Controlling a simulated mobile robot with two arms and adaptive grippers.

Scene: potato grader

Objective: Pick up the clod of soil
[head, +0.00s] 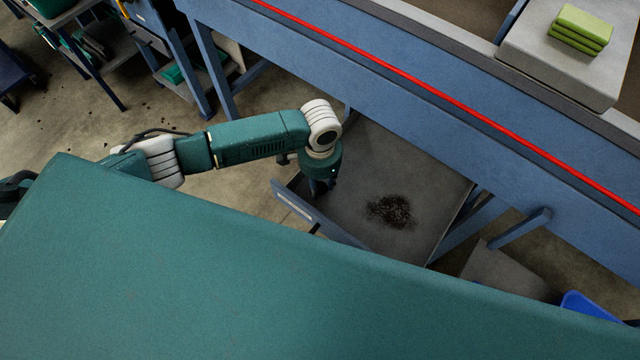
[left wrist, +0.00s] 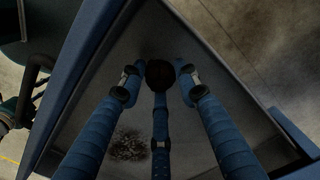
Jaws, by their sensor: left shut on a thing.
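The clod of soil (left wrist: 159,72) is a dark brown, rounded lump in the left wrist view, between the tips of my left gripper's blue fingers. My left gripper (head: 319,188) is shut on it and points down inside the grey tray (head: 362,160), near the tray's left corner. In the head view the clod is hidden behind the gripper and the wrist. I cannot tell whether the clod touches the tray floor. My right gripper is in neither view.
A patch of loose dark soil (head: 392,211) lies on the tray floor, right of the gripper; it also shows in the left wrist view (left wrist: 127,147). The tray's raised wall (head: 297,207) is close. The blue machine frame (head: 400,110) stands above and behind. Green folded cloths (head: 581,29) lie at upper right.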

